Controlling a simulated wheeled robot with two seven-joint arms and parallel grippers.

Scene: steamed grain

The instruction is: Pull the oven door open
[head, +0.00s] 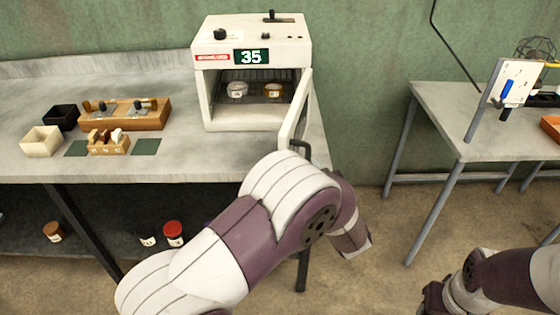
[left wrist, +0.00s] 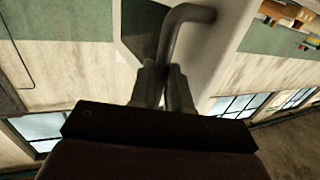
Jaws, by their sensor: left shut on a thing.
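The white oven (head: 215,98) stands on the left bench, its display reading 35. Its door (head: 292,118) is swung out to the right on the right side, and the chamber is exposed. Two small labelled jars, one pale (head: 237,90) and one tan (head: 273,91), sit on the rack inside. The dark door handle (head: 302,147) also shows as a bent bar in the left wrist view (left wrist: 184,18). My left gripper (left wrist: 166,80) is shut on this handle; my arm hides its fingers in the head view.
Left of the oven are a wooden rack (head: 155,120), a black bin (head: 62,117) and a cream bin (head: 41,140). Jars stand on the shelf below. A second table (head: 430,100) is at right, with open floor between.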

